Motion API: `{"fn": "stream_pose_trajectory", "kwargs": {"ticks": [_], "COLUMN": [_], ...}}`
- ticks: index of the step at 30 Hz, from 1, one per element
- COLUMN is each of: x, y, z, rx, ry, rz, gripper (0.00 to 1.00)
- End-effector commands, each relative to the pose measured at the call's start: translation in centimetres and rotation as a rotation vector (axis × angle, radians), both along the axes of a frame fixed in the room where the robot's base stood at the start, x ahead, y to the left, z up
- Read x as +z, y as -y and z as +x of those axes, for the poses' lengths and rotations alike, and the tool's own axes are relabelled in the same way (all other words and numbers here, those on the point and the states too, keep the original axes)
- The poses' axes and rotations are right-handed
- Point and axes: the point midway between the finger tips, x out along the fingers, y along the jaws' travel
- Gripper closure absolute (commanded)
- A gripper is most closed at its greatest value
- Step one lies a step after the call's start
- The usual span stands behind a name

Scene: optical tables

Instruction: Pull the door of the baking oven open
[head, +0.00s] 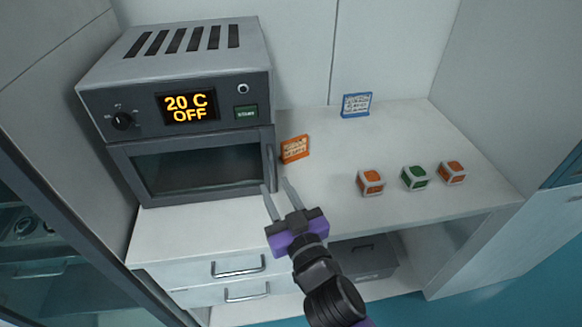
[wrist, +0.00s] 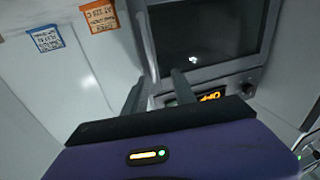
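The baking oven (head: 190,80) is a grey box on the left of the worktop, its display reading 20 C OFF. Its door (head: 195,165) with a dark window looks shut and also shows in the wrist view (wrist: 205,35). The upright bar handle (head: 270,160) is at the door's right edge; in the wrist view the handle (wrist: 148,45) is at the door's left. My gripper (head: 275,184) is open, with its fingertips close to the handle's lower end. In the wrist view the handle's near end lies between the fingertips (wrist: 161,75). I cannot tell whether they touch it.
An orange sign (head: 295,149) stands just right of the handle, and a blue sign (head: 356,105) farther back. Orange (head: 370,183), green (head: 415,178) and another orange cube (head: 452,172) sit on the right of the worktop (head: 330,205). Drawers (head: 238,268) are below the oven.

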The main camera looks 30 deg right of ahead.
Motion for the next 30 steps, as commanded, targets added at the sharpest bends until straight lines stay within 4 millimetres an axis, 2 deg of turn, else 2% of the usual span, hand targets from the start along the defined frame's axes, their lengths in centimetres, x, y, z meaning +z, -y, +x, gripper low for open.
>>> {"fn": "stream_pose_trajectory", "kwargs": {"ticks": [1,2,8,15,21,30], "x": [-1.2,-1.4,-1.3,-1.2,-1.4,-1.5], "y": [0.4,0.6,1.1,1.4,1.7,1.8], "z": [-0.2,-0.2,0.7,4.3,6.7,7.5], "rx": [-0.018,-0.026,-0.037,-0.035,-0.034,-0.034], "ry": [-0.026,-0.032,-0.036,-0.037,-0.036,-0.036], "rz": [0.013,0.024,0.063,0.063,0.063,0.063], "gripper": [0.68,0.68,0.68,0.68,0.68,0.68]}}
